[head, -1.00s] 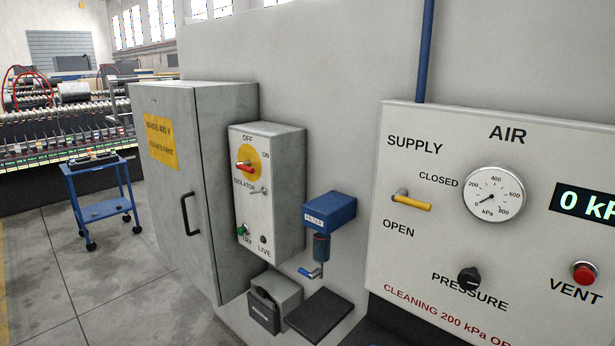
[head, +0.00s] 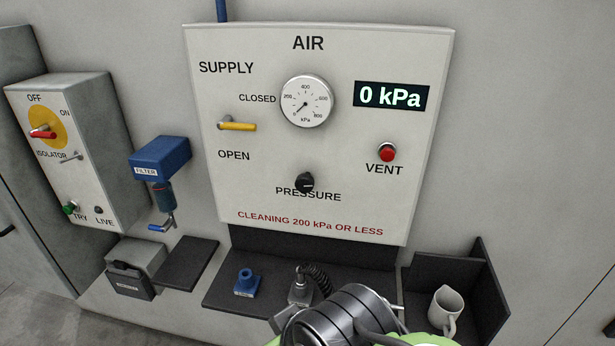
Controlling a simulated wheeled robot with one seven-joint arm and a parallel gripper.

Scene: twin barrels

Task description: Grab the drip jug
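The drip jug (head: 446,308) is a small pale grey jug with a handle. It stands upright in a dark open-fronted holder (head: 415,272) at the lower right of the head view. Part of my arm, grey and green, shows at the bottom centre, to the left of the jug. The fingertips of my gripper do not show, so its opening is hidden.
The AIR panel (head: 335,210) hangs above and reads 0 kPa. A dark shelf (head: 215,291) below it carries a small blue fitting (head: 247,283) and a grey tool with a coiled black hose (head: 318,275). A blue filter unit (head: 160,157) and the isolator box (head: 110,140) are at the left.

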